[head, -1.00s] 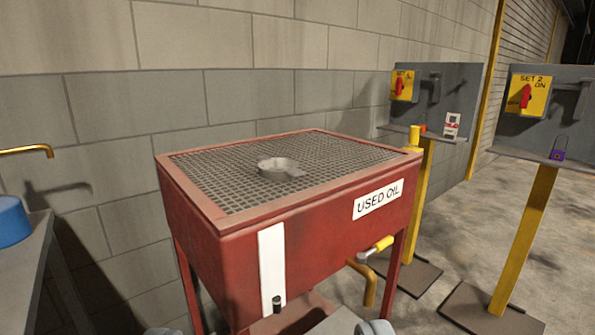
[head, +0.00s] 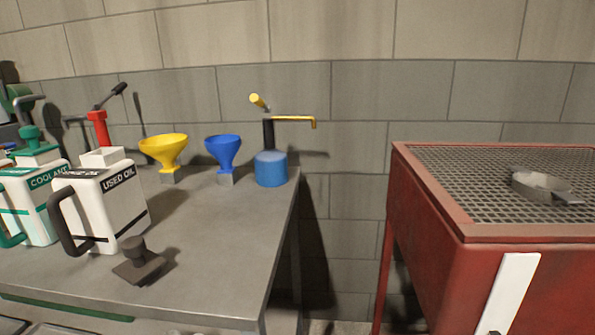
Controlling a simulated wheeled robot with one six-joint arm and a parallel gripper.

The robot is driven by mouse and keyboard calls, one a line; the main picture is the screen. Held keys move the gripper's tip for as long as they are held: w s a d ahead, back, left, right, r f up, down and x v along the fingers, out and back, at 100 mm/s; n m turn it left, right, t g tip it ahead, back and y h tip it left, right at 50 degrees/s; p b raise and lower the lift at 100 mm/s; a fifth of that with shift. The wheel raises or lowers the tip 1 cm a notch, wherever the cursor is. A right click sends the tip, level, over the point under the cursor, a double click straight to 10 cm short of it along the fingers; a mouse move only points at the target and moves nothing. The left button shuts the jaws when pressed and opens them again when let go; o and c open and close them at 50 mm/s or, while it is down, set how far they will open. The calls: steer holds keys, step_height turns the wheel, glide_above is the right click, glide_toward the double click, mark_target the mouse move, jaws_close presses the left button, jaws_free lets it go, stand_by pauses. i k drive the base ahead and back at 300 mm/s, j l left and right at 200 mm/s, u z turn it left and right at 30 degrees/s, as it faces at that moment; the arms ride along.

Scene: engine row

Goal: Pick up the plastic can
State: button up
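A white plastic can (head: 115,200) labelled USED OIL stands upright on the grey workbench (head: 215,255) at the left. It has a black handle on its left side and a pale cap block on top. A second white can (head: 35,205) with green bands, a green handle and a green top stands just left of it, labelled COOLANT and partly cut by the picture edge. I cannot tell from the frames which can is meant. My gripper is not visible in the head view.
A dark knobbed block (head: 140,262) lies in front of the USED OIL can. Yellow (head: 164,150) and blue (head: 223,150) funnels and a blue pump can (head: 271,169) stand behind. A red grated tank (head: 440,250) is at the right, with a gap between it and the bench.

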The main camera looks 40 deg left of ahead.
mark_target(102, 202)
steer(key=u, duration=2.05)
